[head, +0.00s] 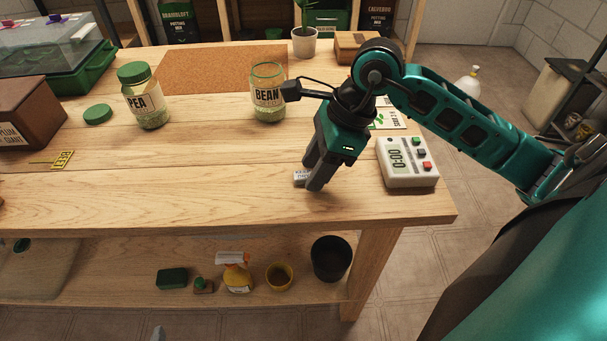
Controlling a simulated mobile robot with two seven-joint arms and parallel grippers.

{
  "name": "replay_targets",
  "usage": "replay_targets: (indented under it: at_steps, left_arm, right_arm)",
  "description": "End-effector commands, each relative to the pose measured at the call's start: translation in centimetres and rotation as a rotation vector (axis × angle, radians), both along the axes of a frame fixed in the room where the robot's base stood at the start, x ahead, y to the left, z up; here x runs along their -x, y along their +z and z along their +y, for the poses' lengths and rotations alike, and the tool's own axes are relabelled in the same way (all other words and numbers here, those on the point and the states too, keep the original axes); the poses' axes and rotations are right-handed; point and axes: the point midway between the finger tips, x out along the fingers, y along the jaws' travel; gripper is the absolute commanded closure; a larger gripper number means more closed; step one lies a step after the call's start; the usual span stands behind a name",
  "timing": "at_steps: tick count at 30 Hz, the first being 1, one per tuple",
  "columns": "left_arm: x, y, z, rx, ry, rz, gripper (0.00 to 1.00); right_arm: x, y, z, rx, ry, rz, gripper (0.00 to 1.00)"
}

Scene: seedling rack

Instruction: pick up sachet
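A small white sachet with dark print (300,177) lies on the wooden bench top near its front edge. My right gripper (313,177) points down at the sachet, with its fingertips low over the bench. Its two fingers stand apart, and the sachet shows at their left side. The fingers hide part of the sachet, and I cannot tell whether they touch it. A small grey tip (158,333) at the bottom edge may be part of my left gripper; too little shows to tell its state.
A white timer (408,163) stands right of my gripper. The bean jar (268,93) is behind it, and the pea jar (145,97) and a green lid (97,114) are further left. The bench front between label and sachet is clear.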

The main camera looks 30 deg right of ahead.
Motion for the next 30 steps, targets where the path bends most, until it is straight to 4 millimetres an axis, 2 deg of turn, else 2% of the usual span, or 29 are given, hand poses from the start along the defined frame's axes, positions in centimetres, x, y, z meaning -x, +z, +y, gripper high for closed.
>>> replay_targets:
  at_steps: [2,14,23,30]
  left_arm:
    - [0.0,0.0,0.0,0.0,0.0,0.0,0.0]
    - [0.0,0.0,0.0,-0.002,-0.002,-0.001,0.0]
    - [0.0,0.0,0.2,-0.01,-0.007,-0.002,0.0]
    - [-0.1,0.6,0.2,-0.01,-0.007,-0.004,0.0]
  right_arm:
    - [0.0,0.0,0.0,0.0,0.0,0.0,0.63]
    - [0.0,0.0,0.0,0.0,0.0,0.0,1.0]
    - [0.0,0.2,0.0,0.0,0.0,-0.001,1.0]
    - [-0.1,2.5,0.0,0.001,0.0,-0.004,1.0]
